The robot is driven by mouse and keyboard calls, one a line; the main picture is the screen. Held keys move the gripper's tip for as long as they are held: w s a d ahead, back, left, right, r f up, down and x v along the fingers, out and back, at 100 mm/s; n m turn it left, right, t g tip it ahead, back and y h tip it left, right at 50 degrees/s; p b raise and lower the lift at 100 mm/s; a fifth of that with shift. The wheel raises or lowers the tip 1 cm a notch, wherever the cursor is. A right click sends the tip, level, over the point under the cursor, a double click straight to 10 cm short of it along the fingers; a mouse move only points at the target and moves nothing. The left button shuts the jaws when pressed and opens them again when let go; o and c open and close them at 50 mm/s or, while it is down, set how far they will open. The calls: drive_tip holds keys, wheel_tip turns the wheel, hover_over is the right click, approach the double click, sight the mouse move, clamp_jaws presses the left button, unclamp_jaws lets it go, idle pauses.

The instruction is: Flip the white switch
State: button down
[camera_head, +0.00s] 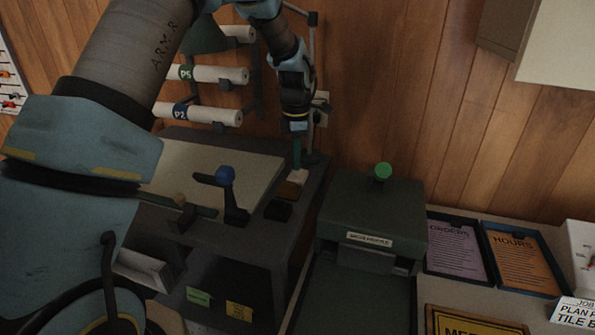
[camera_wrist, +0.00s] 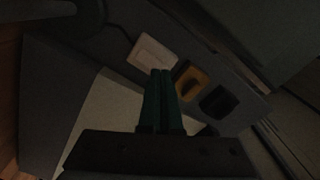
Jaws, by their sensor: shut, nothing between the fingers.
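The white switch (camera_head: 298,175) sits at the back right of the dark sloping desk unit, last in a short row. It also shows in the wrist view as a pale rectangular plate (camera_wrist: 150,53). My gripper (camera_head: 297,164) points down just above and behind it, with its green fingers together and empty. In the wrist view the fingertips (camera_wrist: 161,72) lie just below the white switch's near edge; I cannot tell whether they touch it. An orange-brown switch (camera_wrist: 190,83) and a black switch (camera_wrist: 217,101) follow in the row.
A blue-knobbed lever (camera_head: 227,177) stands left of the switches. A dark green box with a green knob (camera_head: 382,171) stands to the right. Rolled plans (camera_head: 208,115) hang on the wall behind. A lamp stand (camera_head: 312,158) rises close behind my gripper.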

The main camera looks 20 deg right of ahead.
sight(296, 172)
drive_tip(key=shift+f+b, duration=0.45)
drive_tip(key=shift+f, duration=0.4)
idle(0.3)
drive_tip(key=shift+r+p, duration=2.6)
drive_tip(key=shift+r, duration=0.95)
drive_tip(key=s+a+r+m+t, duration=0.1)
drive_tip(key=s+a+r+m, duration=0.35)
drive_tip(key=a, duration=1.05)
drive_tip(key=a+r+m, duration=0.1)
drive_tip(key=a+m, duration=0.6)
drive_tip(key=a, duration=0.7)
drive_tip(key=s+a+m, duration=0.5)
drive_tip(key=s+a, duration=0.1)
drive_tip(key=a, duration=0.1)
drive_tip(key=shift+s+a+f+t, duration=0.2)
drive_tip(key=shift+a+f+t, duration=0.1)
drive_tip(key=shift+a, duration=0.05)
